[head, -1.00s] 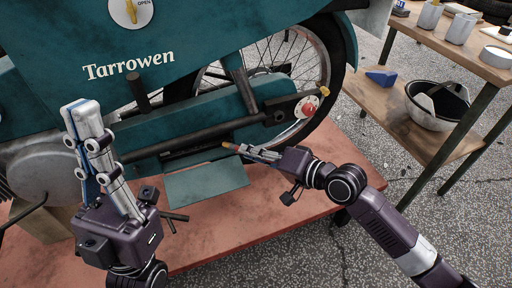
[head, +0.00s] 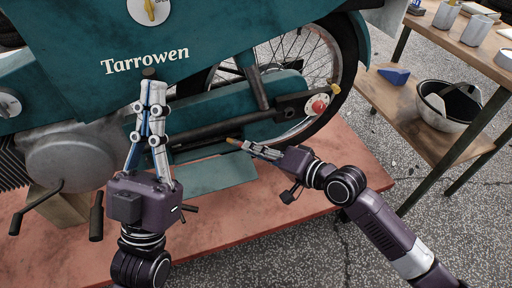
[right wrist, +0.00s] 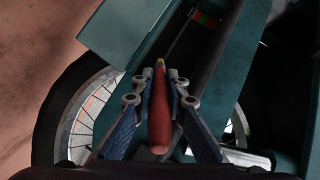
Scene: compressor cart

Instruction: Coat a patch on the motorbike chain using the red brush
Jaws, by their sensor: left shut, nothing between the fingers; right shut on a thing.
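The red brush (right wrist: 160,115) is held lengthwise between the fingers of my right gripper (right wrist: 160,80), its tan end pointing away from me. In the head view my right gripper (head: 251,148) is shut on it in front of the motorbike's (head: 130,70) lower side, and the brush's tip (head: 234,142) points left. In the right wrist view the brush points along a dark opening (right wrist: 190,40) in the teal casing, with a small red and green patch at its far end. I cannot clearly make out the chain. My left gripper (head: 153,88) is shut, empty and upright before the motorbike.
A teal flap (head: 212,177) hangs below the casing over the red platform (head: 265,200). A red knob (head: 318,106) sits near the rear wheel.

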